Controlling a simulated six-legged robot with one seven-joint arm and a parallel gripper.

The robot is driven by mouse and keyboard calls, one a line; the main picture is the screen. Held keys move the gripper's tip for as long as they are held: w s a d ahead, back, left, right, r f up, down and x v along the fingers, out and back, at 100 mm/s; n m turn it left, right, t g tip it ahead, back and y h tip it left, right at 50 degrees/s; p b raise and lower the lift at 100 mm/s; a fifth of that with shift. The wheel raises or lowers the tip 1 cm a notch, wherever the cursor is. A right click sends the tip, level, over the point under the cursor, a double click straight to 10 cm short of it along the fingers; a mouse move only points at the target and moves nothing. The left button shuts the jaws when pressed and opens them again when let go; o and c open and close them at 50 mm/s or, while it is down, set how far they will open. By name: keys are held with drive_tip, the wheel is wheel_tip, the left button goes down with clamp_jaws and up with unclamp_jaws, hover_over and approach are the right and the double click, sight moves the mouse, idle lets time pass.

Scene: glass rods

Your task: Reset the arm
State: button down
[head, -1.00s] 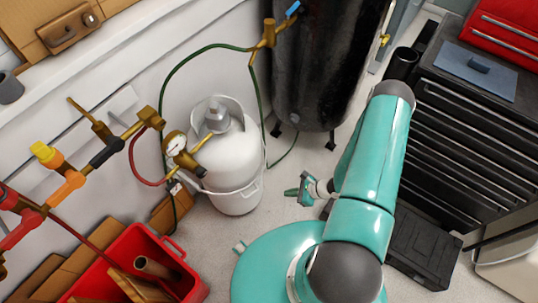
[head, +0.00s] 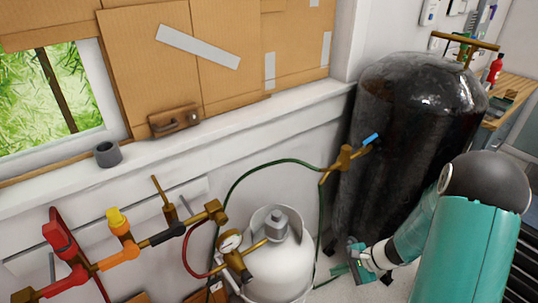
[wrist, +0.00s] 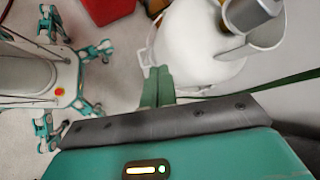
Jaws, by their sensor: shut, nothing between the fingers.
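My teal arm (head: 470,250) shows at the lower right of the head view, bent down and to the left. My gripper (head: 342,269) is at its end, low in the picture, just right of the white gas cylinder (head: 277,268) and in front of the black tank (head: 385,165). In the wrist view my gripper (wrist: 158,78) shows its two green fingers side by side, shut and empty. The white cylinder (wrist: 190,55) lies just beyond and right of the fingertips there; I cannot tell the exact gap.
A brass valve pipe (head: 170,232) runs along the left. A green hose (head: 262,167) links to the black tank. A white sill (head: 190,142) holds a grey cup (head: 108,154). A red bin (wrist: 108,8) stands on the floor. My legs show in the wrist view.

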drive_tip(key=s+a+r+n+t+h, duration=0.1)
drive_tip(key=s+r+n, duration=0.3)
drive_tip(key=r, duration=0.7)
drive_tip(key=s+a+r+n+t+h, duration=0.1)
drive_tip(key=s+r+n+h, duration=0.3)
drive_tip(key=r, duration=0.7)
drive_tip(key=s+a+r+n+t+h, duration=0.1)
drive_tip(key=s+a+r+n+h, duration=0.2)
drive_tip(key=s+r+n, duration=0.2)
drive_tip(key=s+r, duration=0.3)
drive_tip(key=r, duration=0.4)
drive_tip(key=shift+a+n, duration=0.2)
drive_tip(key=shift+n, duration=0.2)
